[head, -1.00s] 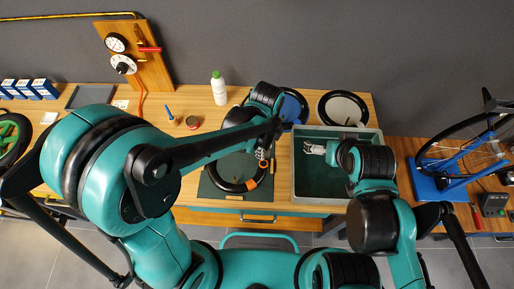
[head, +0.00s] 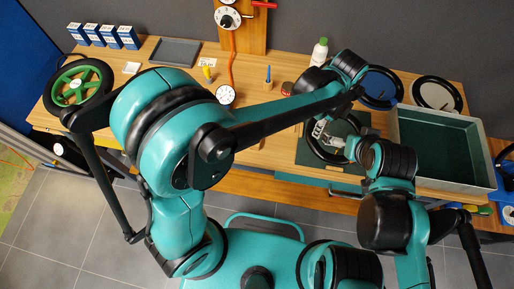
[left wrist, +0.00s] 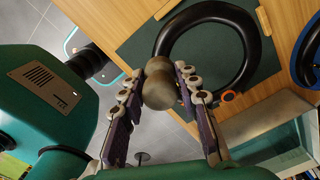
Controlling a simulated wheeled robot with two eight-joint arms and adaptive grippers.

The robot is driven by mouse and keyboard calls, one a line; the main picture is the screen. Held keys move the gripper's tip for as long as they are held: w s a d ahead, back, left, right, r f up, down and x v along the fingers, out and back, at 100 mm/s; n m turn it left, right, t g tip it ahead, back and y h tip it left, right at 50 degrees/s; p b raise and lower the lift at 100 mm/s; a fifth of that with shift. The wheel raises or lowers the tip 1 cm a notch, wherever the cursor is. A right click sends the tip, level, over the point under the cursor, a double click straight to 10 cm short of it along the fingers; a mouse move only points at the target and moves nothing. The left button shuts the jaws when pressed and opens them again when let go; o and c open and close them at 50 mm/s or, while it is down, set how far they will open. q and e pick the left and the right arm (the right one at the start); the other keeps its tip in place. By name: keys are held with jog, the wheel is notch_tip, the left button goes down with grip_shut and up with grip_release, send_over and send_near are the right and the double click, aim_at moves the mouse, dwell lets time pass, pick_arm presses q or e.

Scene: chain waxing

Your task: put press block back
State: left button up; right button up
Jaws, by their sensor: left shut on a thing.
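My left gripper (left wrist: 165,78) is shut on a rounded grey-brown block (left wrist: 158,88), the likely press block; it fills the space between the fingers in the left wrist view. In the head view my left gripper (head: 319,130) hangs over the upper left of a black tyre (left wrist: 248,75), and the block cannot be made out there. The tyre lies on a dark green mat (left wrist: 135,48) on the bench. My right gripper (head: 337,141) is close beside the left one, over the tyre; whether its pale fingers are open is unclear.
A grey bin (head: 489,158) with a green floor stands at the right. A flat grey tray (head: 174,52), blue boxes (head: 104,36) and a green-spoked wheel (head: 77,88) are at the left.

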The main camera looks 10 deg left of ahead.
pick_arm(q)
jog(key=b, duration=0.2)
send_over(280, 148)
notch_tip(280, 148, down, 7)
jog(key=shift+r, duration=0.1)
jog(key=shift+w+a+f+b, duration=0.1)
jog(key=shift+f+b, duration=0.6)
jog(key=shift+f, duration=1.45)
jog(key=shift+f, duration=0.15)
jog(key=o, duration=1.1)
jog(key=shift+o, duration=0.2)
